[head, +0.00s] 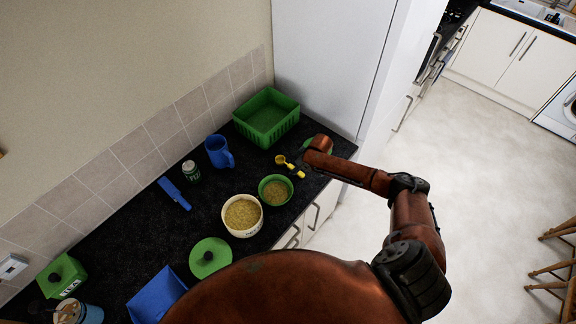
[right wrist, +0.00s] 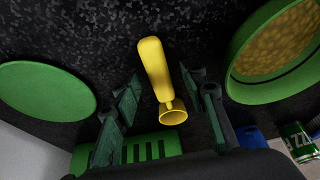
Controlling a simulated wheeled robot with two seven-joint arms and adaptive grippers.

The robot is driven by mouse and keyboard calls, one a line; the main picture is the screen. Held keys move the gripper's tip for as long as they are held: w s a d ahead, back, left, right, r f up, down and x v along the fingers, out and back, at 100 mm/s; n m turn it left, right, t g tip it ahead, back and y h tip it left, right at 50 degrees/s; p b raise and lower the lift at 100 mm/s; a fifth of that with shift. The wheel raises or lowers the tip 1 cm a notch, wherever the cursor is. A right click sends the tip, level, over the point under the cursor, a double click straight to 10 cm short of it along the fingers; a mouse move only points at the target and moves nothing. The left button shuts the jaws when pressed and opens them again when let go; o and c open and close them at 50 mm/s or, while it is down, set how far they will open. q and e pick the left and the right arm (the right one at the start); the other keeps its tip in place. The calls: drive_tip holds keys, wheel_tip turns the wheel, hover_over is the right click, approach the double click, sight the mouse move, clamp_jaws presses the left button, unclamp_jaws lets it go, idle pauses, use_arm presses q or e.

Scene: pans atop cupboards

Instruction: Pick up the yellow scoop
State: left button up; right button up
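The yellow scoop (head: 281,159) lies on the dark countertop near its front edge, left of my right gripper in the head view. In the right wrist view the scoop (right wrist: 154,66) lies between the two fingers, its cup towards the bottom of the picture and its handle pointing up. My right gripper (right wrist: 160,76) is open, with a visible gap between each finger and the scoop. In the head view this gripper (head: 298,164) is small and dark and partly covers the scoop's surroundings. My left gripper is not in view.
A green bowl of grain (head: 276,190) and a white bowl (head: 243,231) stand near the scoop. A green crate (head: 266,117) is behind it. A blue mug (head: 218,152) and green can (head: 191,171) stand further back.

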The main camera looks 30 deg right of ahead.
drive_tip(key=shift+f, duration=0.25)
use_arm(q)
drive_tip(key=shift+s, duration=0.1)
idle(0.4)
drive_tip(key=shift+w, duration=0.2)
use_arm(e)
drive_tip(key=shift+c, duration=0.6)
drive_tip(key=shift+c, duration=0.8)
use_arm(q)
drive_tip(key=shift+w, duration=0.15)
use_arm(e)
clamp_jaws()
